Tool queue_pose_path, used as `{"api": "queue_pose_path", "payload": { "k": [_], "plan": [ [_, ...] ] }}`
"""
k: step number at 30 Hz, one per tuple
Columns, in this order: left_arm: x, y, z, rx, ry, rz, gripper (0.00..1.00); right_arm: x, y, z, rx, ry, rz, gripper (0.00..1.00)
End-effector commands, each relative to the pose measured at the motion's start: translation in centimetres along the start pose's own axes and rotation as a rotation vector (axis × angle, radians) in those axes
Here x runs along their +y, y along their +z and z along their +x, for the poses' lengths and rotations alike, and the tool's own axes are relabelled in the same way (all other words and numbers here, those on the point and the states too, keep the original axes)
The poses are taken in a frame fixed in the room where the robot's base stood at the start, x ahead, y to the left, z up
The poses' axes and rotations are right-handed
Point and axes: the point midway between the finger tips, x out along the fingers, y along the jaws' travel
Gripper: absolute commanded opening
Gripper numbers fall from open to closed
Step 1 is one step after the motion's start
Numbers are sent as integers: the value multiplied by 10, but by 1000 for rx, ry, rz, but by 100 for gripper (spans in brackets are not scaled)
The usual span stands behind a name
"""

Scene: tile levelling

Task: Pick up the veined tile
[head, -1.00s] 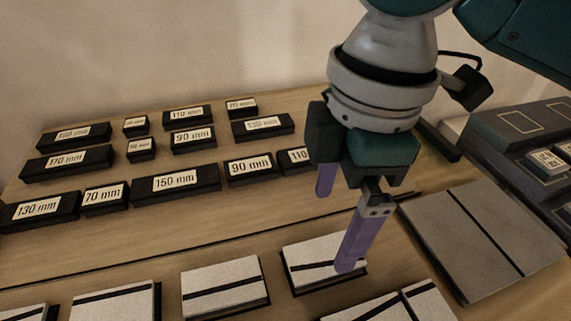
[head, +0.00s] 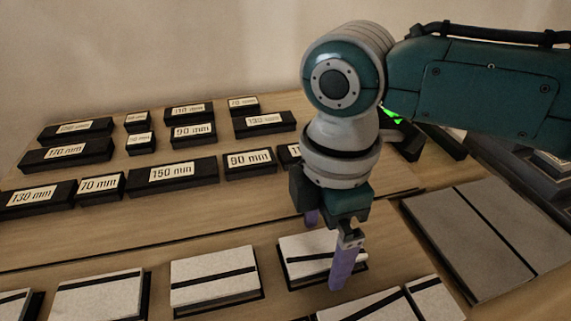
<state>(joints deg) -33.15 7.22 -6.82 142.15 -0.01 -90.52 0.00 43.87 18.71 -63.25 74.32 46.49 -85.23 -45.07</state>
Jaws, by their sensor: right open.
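One veined tile (head: 298,247) sits under my right gripper (head: 327,250), on a dark base. The gripper is open, with purple fingers pointing down. I cannot tell if either finger touches the tile. Other striped tiles lie to the left (head: 213,278) and in front (head: 370,308). My left gripper is not in view.
Black blocks with millimetre labels, such as the 150 mm block (head: 172,182), stand in rows at the back left. A large grey slab (head: 490,240) with a dark line lies at the right. Bare wood separates blocks and tiles.

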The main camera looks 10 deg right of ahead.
Motion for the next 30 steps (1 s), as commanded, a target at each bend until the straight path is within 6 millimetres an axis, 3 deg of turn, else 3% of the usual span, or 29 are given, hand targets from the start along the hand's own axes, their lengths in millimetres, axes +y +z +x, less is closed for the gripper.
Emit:
{"api": "queue_pose_path", "payload": {
  "k": [7,30],
  "plan": [
    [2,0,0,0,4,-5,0,0,0,2,0,0,0,100],
    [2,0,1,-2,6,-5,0,0,0,2,0,0,0,13]
  ]
}}
